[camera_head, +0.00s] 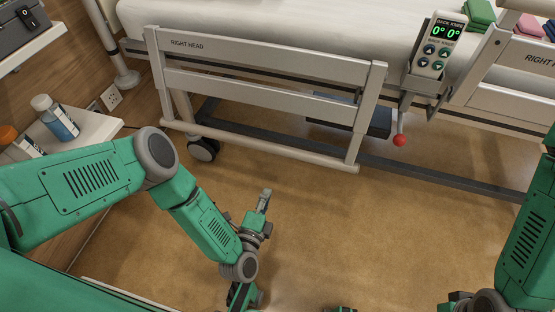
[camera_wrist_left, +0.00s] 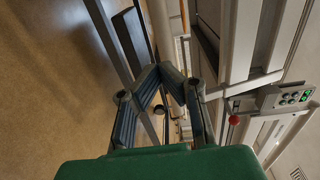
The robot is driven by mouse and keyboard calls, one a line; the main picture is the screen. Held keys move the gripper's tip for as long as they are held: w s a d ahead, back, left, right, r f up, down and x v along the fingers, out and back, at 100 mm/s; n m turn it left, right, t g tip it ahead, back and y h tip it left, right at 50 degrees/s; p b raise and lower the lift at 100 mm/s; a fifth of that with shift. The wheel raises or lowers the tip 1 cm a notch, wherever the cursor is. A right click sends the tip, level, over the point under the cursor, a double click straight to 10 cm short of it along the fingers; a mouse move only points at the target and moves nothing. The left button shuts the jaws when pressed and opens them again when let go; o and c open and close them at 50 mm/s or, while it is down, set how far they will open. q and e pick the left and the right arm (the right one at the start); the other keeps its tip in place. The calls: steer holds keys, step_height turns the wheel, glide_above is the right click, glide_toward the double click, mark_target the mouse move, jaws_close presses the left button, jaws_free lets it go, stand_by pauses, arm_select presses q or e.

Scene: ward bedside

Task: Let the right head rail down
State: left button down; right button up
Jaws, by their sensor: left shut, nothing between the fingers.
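The right head rail (camera_head: 275,95), a pale metal frame marked RIGHT HEAD, hangs low along the bed's side. Its top bar is around the mattress edge and its lower bar is above the floor. A red knob (camera_head: 400,141) hangs on a short lever past the rail's right end; it also shows in the left wrist view (camera_wrist_left: 234,120). My left gripper (camera_head: 264,198) is shut and empty, in front of the rail and apart from it and the knob. Its fingers meet in the left wrist view (camera_wrist_left: 160,70). My right arm shows at the right edge; its jaws are not visible.
A control pendant (camera_head: 437,45) sits in a holder right of the rail. Another rail (camera_head: 515,75) stands higher at the right. A bedside table (camera_head: 90,128) with bottles is at the left. The floor before the bed is clear.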

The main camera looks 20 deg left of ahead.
arm_select(q)
steer(key=w+b, duration=0.5)
steer(key=w, duration=0.8)
steer(key=shift+w+d+f+b, duration=0.15)
steer(key=shift+d+f+b, duration=0.1)
steer(key=shift+f+b, duration=0.1)
